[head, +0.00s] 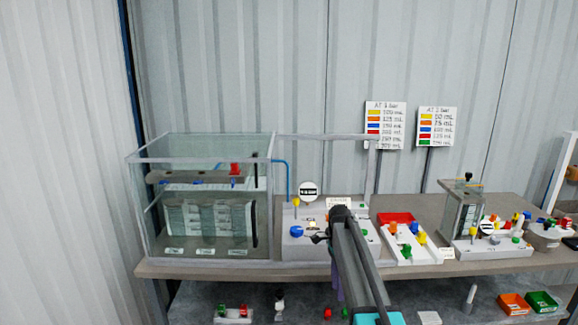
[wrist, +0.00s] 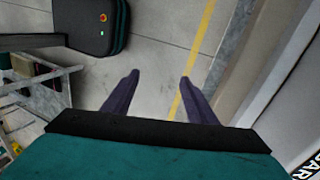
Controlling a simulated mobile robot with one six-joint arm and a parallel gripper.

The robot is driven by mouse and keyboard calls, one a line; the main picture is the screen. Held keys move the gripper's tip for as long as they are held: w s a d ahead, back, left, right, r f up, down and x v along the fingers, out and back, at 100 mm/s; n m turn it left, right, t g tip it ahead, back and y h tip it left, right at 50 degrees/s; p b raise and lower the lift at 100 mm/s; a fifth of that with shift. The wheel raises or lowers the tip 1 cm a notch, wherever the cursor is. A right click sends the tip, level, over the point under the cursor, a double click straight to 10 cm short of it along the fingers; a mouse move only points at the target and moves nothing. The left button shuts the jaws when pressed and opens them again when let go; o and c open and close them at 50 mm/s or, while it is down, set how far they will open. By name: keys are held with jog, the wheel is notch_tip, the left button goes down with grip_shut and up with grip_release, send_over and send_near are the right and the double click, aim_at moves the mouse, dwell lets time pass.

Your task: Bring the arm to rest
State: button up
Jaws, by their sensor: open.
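My arm (head: 358,262) reaches from the bottom of the head view up in front of the workbench. My gripper (wrist: 158,78) shows in the wrist view with its two dark purple fingers spread apart and nothing between them. It points down toward the grey floor (wrist: 150,100). In the head view the gripper is mostly hidden by the arm; only a bit of purple finger shows beside it. I see no contact between the fingers and anything.
The bench (head: 415,268) carries a glass tank (head: 205,215), a white tray with coloured parts (head: 408,250) and a smaller unit (head: 465,215). Orange (head: 513,304) and green (head: 541,302) bins stand below. In the wrist view, a yellow floor line (wrist: 200,40) runs beside a pale wall or panel.

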jog(key=s+f+n+g, duration=0.3)
jog(key=s+f, duration=2.1)
jog(key=f, duration=0.3)
jog(key=s+f+n, duration=0.3)
jog(key=s+n, duration=0.1)
jog(key=s, duration=0.4)
jog(key=s+f+n, duration=0.4)
jog(key=s+n, duration=0.1)
jog(key=s, duration=0.4)
jog(key=s+f+n, duration=0.3)
jog(key=s+n, duration=0.2)
jog(key=s, duration=0.3)
jog(key=shift+s+d+f+b, duration=0.15)
jog(key=shift+s+f+b, duration=0.2)
jog(key=shift+s+b, duration=0.05)
jog(key=shift+c, duration=0.2)
dwell(0.9)
